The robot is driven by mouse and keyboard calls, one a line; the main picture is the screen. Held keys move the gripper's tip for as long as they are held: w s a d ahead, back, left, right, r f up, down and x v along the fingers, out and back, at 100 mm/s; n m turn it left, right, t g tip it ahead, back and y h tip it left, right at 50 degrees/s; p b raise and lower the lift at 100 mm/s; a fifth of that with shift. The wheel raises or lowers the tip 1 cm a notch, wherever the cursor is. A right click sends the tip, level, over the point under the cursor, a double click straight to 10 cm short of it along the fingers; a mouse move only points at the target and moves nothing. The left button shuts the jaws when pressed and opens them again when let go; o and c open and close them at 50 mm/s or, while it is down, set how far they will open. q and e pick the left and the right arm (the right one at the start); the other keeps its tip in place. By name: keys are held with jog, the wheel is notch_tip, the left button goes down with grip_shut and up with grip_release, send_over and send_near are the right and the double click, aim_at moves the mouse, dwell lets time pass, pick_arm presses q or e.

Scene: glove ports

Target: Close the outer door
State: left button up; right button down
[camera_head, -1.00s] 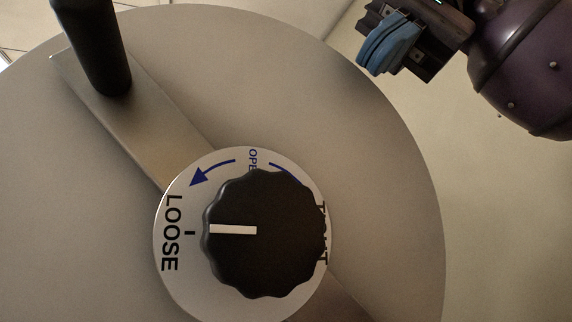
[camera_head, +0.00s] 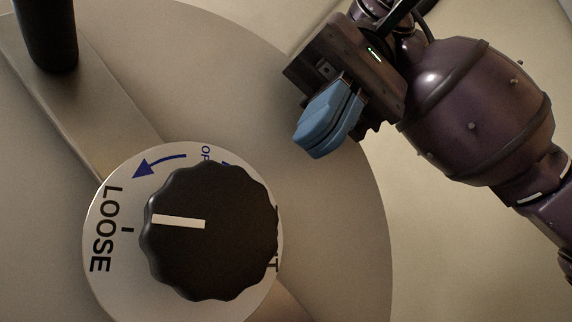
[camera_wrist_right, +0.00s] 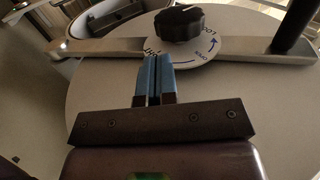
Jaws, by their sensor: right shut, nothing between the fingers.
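The outer door (camera_head: 330,225) is a large round grey disc that fills much of the head view; it also fills the middle of the right wrist view (camera_wrist_right: 100,95). A flat metal bar (camera_head: 90,100) crosses it, with a black upright handle (camera_head: 47,35) at its upper left end. A black scalloped knob (camera_head: 210,235) sits at the centre on a white dial; its white mark points toward LOOSE. My right gripper (camera_head: 312,140), with blue fingers, is shut and empty over the door's upper right part. In the right wrist view its fingertips (camera_wrist_right: 155,60) point toward the dial. My left gripper is not in view.
A pale surface (camera_head: 470,240) lies beyond the door's right edge. In the right wrist view a round metal rim (camera_wrist_right: 85,20) and dark parts stand at the upper left. The handle and knob stick out from the door's face.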

aim_at(263, 196)
jog(key=a+f, duration=0.1)
jog(key=s+f, duration=0.1)
jog(key=a+f, duration=0.1)
jog(key=shift+s+a+f, duration=0.2)
jog(key=shift+s+a, duration=0.1)
jog(key=shift+s, duration=0.1)
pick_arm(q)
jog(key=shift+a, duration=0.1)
pick_arm(e)
jog(key=shift+f, duration=0.1)
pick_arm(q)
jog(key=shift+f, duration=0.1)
pick_arm(e)
jog(key=shift+s+a, duration=0.1)
jog(key=shift+a, duration=0.05)
